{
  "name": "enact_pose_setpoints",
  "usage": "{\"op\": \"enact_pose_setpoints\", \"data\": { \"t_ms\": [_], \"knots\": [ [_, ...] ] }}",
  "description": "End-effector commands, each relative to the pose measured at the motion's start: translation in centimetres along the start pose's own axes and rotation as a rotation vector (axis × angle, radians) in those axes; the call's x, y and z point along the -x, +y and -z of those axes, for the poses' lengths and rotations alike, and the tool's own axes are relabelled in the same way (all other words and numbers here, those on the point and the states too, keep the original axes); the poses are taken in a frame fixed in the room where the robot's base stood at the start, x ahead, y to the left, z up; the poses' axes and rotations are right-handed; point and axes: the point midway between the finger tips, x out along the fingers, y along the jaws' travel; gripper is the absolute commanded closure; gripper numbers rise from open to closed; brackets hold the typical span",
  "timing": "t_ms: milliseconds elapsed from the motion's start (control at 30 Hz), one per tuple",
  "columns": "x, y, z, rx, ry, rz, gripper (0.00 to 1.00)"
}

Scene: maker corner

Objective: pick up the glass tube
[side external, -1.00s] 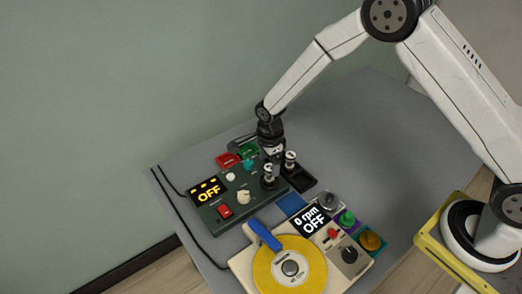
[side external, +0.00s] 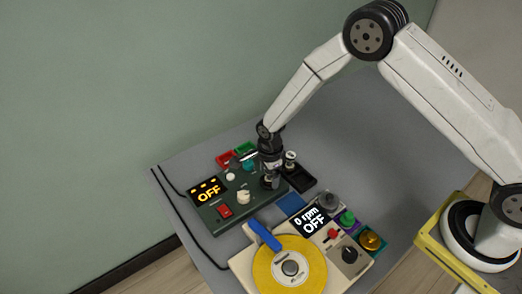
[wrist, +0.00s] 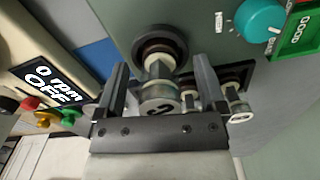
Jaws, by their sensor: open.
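A short tube with silvery metal end caps (wrist: 158,92) stands upright in a round black socket (wrist: 160,45) on the dark green control box (side external: 228,221). My gripper (side external: 271,172) is open and lowered around this tube. In the wrist view, the two fingers of my gripper (wrist: 158,85) stand on either side of it, with gaps visible. In the side view the fingers hide most of the tube. The wrist view shows tube ends (wrist: 238,108) beside the right finger.
The green box carries a lit OFF display (side external: 208,192), a red switch (side external: 225,211) and knobs. The grey table is clear at the back right.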

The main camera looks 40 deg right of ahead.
Motion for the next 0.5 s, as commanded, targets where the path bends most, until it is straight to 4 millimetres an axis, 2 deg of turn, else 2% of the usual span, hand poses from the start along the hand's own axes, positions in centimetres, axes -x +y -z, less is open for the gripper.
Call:
{"op": "enact_pose_setpoints", "data": {
  "t_ms": [267, 367, 500],
  "knots": [
    [0.03, 0.00, 0.00, 0.000, 0.000, 0.000, 0.10],
    [0.03, 0.00, 0.00, 0.000, 0.000, 0.000, 0.39],
    [0.03, 0.00, 0.00, 0.000, 0.000, 0.000, 0.83]
  ]
}}
